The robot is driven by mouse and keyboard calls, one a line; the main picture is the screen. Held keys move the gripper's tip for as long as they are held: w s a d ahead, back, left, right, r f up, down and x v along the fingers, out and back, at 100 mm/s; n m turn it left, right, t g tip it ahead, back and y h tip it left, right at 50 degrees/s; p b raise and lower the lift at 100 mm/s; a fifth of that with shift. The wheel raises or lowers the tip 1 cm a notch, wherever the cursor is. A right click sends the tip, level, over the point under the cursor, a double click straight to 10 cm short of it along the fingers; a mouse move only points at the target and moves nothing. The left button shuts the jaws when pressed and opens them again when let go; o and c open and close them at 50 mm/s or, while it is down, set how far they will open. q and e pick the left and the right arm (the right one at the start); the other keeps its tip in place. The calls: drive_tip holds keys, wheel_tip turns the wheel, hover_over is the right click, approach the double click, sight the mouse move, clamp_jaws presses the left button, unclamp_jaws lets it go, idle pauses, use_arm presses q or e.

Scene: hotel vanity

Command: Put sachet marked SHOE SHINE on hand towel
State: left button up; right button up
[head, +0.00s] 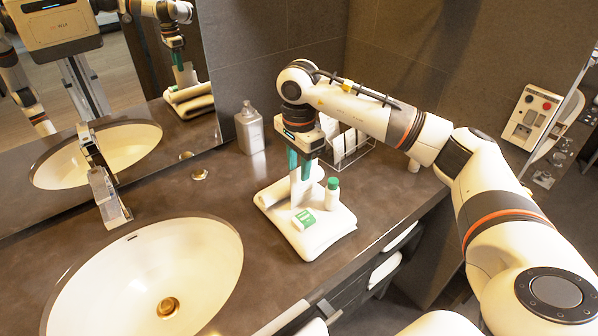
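The folded white hand towel (322,238) lies on the dark counter right of the basin. My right gripper (299,172), with green fingers pointing down, is over the back part of the towel. It appears shut on a pale, upright sachet (296,190), whose lower end is at or just above the towel; contact cannot be told. Its marking is not readable. A green-and-white packet (304,219) lies on the towel's front part, its print too small to read. A white bottle with a green cap (332,194) stands at the towel's right side. My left gripper is not in view.
A grey dispenser (249,130) stands at the back near the mirror. The basin (200,270) and tap (108,198) are at left. Counter between basin and towel is clear.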

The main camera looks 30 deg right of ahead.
wheel_tip(320, 180, up, 9)
drive_tip(key=shift+f+b, duration=0.1)
drive_tip(key=shift+b, duration=0.5)
drive_tip(key=shift+r, duration=0.6)
